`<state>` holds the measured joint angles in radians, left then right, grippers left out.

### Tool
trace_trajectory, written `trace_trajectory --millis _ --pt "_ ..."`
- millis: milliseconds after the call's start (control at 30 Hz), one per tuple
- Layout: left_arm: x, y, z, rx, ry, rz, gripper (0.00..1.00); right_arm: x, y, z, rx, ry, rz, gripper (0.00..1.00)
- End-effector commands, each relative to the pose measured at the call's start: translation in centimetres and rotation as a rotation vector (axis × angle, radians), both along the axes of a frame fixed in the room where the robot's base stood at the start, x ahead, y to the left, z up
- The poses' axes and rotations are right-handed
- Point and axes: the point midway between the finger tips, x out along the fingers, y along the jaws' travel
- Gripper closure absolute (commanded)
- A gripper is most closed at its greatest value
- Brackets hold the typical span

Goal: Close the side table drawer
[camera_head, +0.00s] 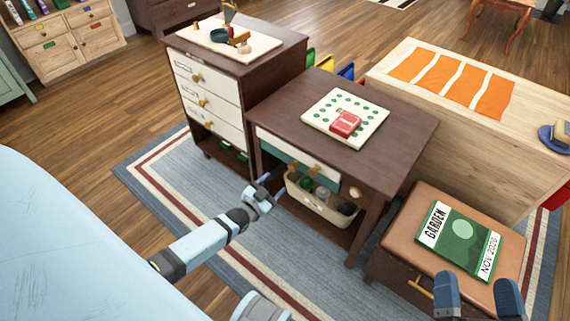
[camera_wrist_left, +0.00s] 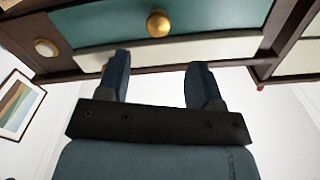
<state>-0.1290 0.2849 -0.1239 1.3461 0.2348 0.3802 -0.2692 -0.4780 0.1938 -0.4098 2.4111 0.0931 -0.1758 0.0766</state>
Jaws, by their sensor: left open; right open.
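The dark brown side table (camera_head: 365,152) stands in the middle of the head view. Its drawer front shows a cream strip above a teal strip (camera_head: 275,152) with gold knobs; I cannot tell how far out the drawer stands. In the left wrist view, the teal front (camera_wrist_left: 200,25) with a round gold knob (camera_wrist_left: 158,23) lies close beyond the fingers. My left gripper (camera_head: 265,190) is open and empty, near the left end of the drawer front; its fingers show apart in the wrist view (camera_wrist_left: 155,85). My right gripper (camera_head: 478,300) is open and empty at the lower right.
A dark drawer unit (camera_head: 208,100) stands left of the table. A basket (camera_head: 320,200) sits under the table. A brown stool (camera_head: 405,235) with a garden magazine (camera_head: 460,240) stands at right. Blue-grey rug (camera_head: 190,205) covers the floor in front.

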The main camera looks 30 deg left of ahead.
Motion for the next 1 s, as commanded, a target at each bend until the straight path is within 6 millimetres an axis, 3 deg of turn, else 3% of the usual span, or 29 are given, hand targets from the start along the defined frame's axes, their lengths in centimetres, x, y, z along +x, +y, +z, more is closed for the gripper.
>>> trace_trajectory --millis 100,300,1000 --pt "-1.9 0.2 0.1 0.001 0.001 0.0 0.4 0.1 -0.2 -0.7 -0.026 0.04 -0.009 0.03" --pt "-3.2 0.3 0.1 0.001 -0.001 0.001 0.4 0.2 -0.5 -1.5 -0.048 0.07 -0.017 0.03" --pt "-3.2 0.3 0.0 0.001 0.0 0.001 0.4 0.2 -0.5 -1.5 -0.047 0.071 -0.017 0.03"
